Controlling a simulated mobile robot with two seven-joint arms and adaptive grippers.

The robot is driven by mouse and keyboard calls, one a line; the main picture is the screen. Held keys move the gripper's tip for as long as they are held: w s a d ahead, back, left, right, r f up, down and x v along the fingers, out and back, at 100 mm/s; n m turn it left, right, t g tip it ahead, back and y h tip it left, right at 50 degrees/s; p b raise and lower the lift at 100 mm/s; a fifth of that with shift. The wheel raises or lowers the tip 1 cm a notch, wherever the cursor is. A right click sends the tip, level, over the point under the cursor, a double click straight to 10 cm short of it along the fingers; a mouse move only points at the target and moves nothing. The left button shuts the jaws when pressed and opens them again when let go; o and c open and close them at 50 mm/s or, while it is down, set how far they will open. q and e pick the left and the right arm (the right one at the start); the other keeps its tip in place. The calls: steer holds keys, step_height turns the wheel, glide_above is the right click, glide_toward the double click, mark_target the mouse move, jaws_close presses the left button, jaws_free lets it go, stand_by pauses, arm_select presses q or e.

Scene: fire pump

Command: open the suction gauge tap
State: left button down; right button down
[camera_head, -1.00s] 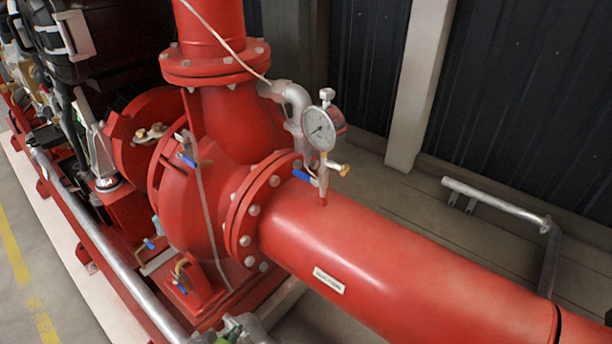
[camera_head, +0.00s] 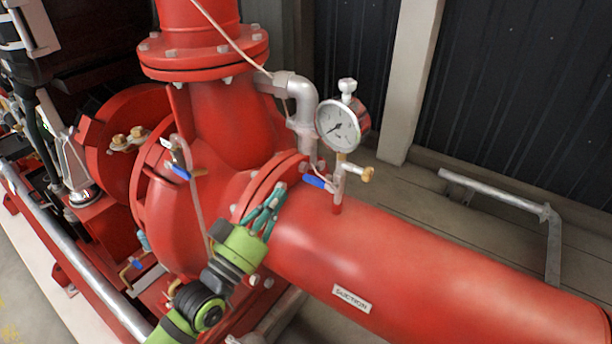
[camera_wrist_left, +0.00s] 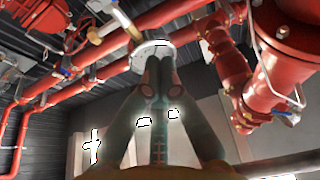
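The suction gauge (camera_head: 338,128), a round white dial, stands on a thin stem on the red suction pipe (camera_head: 420,265). The tap's blue lever (camera_head: 316,182) sticks out to the left at the stem, below the dial. A brass outlet (camera_head: 367,174) points right. My left gripper (camera_head: 280,188) is in front of the pipe flange, a short way left of the blue lever and apart from it. Its fingers (camera_wrist_left: 158,62) meet at the tips in the left wrist view, with nothing visible between them. My right gripper is in neither view.
The bolted flange (camera_head: 275,185) and pump casing are close behind my left gripper. Another blue-handled valve (camera_head: 178,170) sits on the casing. A grey elbow pipe (camera_head: 303,105) rises left of the gauge. A metal rail (camera_head: 495,195) stands at right.

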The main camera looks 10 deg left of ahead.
arm_select(q)
step_height(320, 180, up, 4)
steer(key=p, duration=0.2)
glide_above(319, 183)
steer(key=a, duration=0.3)
steer(key=shift+s+f, duration=0.2)
steer(key=shift+f, duration=0.6)
steer(key=shift+s+f, duration=0.15)
steer(key=shift+f, duration=0.65)
steer(key=shift+s+f, duration=0.2)
steer(key=shift+f, duration=0.6)
steer(key=shift+f+n, duration=0.2)
steer(key=shift+n, duration=0.5)
